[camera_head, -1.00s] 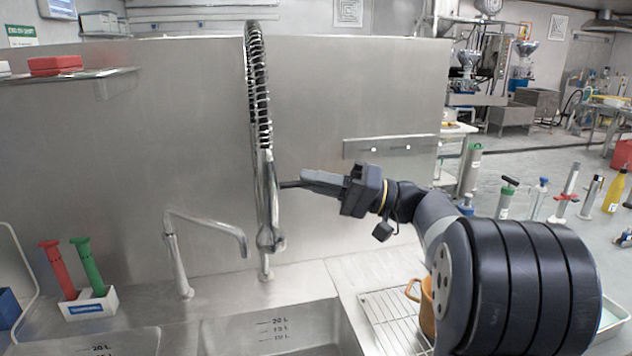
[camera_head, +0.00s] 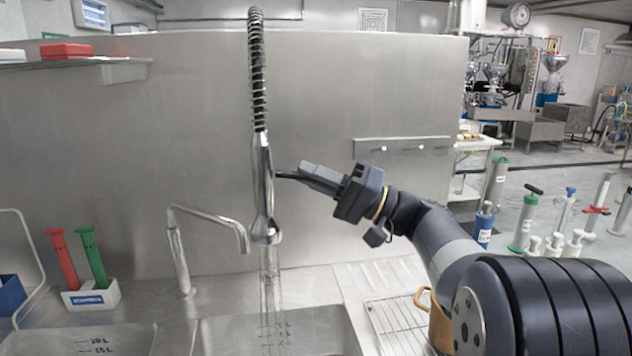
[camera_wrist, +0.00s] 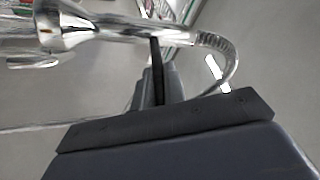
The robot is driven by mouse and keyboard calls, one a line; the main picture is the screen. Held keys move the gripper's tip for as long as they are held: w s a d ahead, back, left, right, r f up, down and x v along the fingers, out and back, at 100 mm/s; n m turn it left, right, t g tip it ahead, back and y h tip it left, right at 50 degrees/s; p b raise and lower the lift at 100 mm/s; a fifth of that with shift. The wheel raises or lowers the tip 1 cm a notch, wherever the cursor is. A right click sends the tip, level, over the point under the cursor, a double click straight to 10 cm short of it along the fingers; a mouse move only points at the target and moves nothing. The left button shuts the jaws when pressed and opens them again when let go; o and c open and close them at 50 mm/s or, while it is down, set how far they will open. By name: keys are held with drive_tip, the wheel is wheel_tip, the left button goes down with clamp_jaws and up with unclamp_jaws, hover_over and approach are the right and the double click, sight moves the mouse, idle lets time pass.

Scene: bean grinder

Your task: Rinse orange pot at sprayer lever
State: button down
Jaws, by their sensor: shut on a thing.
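My gripper (camera_head: 288,175) reaches in from the right and is shut on the sprayer lever at the side of the chrome pre-rinse sprayer (camera_head: 263,185). The sprayer hangs upright from its spring hose. Clear streams of water (camera_head: 271,295) fall from its head into the sink. In the wrist view the sprayer body (camera_wrist: 85,28) lies across the top, with the gripper's dark fingers (camera_wrist: 157,65) up against it. The orange pot (camera_head: 438,322) stands at the right on the wire drying rack (camera_head: 396,322), partly hidden behind my arm.
A sink (camera_head: 300,325) with litre marks lies below the sprayer. A separate tap (camera_head: 210,215) stands left of it. A white holder (camera_head: 92,297) with a red and a green tool is at the far left. A steel splash wall (camera_head: 350,100) is behind.

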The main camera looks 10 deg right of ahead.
drive_tip(key=c, duration=1.5)
unclamp_jaws()
drive_tip(key=b+v, duration=0.2)
drive_tip(key=v, duration=0.9)
drive_tip(key=shift+w, duration=0.1)
